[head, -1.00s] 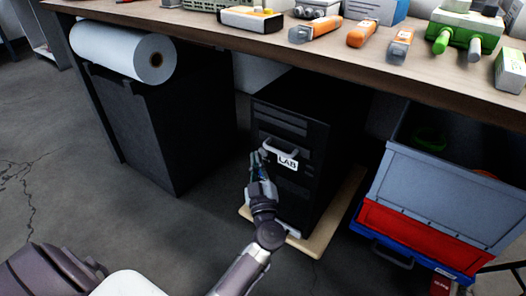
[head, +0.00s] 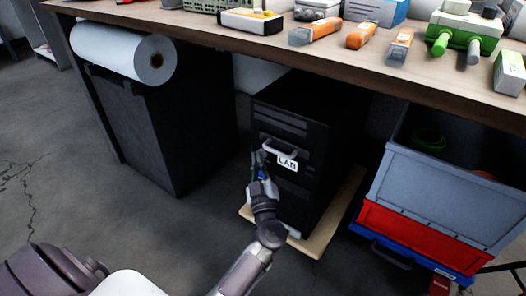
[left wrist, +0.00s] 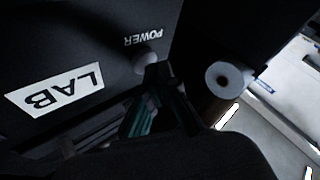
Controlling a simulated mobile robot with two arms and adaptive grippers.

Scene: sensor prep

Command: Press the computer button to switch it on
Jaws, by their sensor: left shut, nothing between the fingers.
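The computer (head: 290,120) is a black tower with a white LAB label (head: 288,164), standing upright under the workbench. In the left wrist view its front (left wrist: 60,40) fills the left side, with the label (left wrist: 52,92) and the word POWER turned over. A round grey button (left wrist: 147,62) sits beside that word. My left gripper (head: 259,157) is shut and empty in front of the tower. In the left wrist view its fingertips (left wrist: 157,72) are right at the button's edge and overlap it; I cannot tell whether they touch. My right gripper is not in view.
The tower stands on a light wooden board (head: 325,232). A dark bin (head: 165,125) with a white paper roll (head: 120,50) stands left. Grey and red crates (head: 440,205) stand right. The workbench edge (head: 230,35) overhangs above, with tools on top. The floor in front is clear.

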